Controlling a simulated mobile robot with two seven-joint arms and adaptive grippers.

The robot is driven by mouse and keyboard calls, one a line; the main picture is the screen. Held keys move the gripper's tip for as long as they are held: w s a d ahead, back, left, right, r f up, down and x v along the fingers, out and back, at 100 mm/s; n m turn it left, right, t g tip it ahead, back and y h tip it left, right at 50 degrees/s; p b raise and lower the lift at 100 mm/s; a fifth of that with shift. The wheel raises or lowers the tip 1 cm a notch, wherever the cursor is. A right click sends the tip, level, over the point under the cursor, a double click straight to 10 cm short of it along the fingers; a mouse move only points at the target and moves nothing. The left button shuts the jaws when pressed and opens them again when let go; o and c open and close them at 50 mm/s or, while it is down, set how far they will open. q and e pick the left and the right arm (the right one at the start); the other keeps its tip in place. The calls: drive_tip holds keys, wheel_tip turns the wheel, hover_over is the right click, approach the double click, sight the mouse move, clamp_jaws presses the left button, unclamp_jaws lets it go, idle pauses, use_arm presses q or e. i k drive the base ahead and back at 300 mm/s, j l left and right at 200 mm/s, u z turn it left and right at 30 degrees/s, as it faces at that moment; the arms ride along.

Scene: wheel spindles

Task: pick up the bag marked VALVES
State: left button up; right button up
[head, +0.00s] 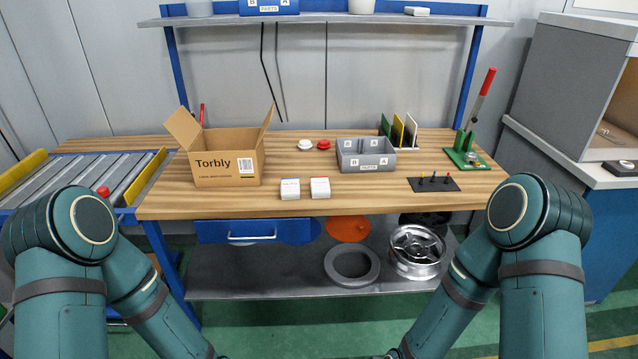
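Two small white bags stand side by side near the front edge of the wooden workbench. The left bag (290,189) has a blue label band, and the right bag (320,187) has a red one. Their print is too small to read, so I cannot tell which is marked VALVES. Both of my arms hang low at the left and right sides and run out at the bottom edge. Neither gripper shows, and both bags stand clear of my arms.
An open cardboard box marked Torbly (225,163) stands left of the bags. A grey parts bin (365,156), a dark plate with pegs (433,184) and a green lever press (466,152) stand to the right. The workbench (370,204) is bare along its front edge.

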sight(320, 186)
drive_tip(key=i+j+z, duration=0.1)
drive_tip(key=i+z, duration=0.2)
drive_tip(key=i+j+z, duration=0.35)
drive_tip(key=i, duration=0.15)
drive_tip(key=l, duration=0.1)
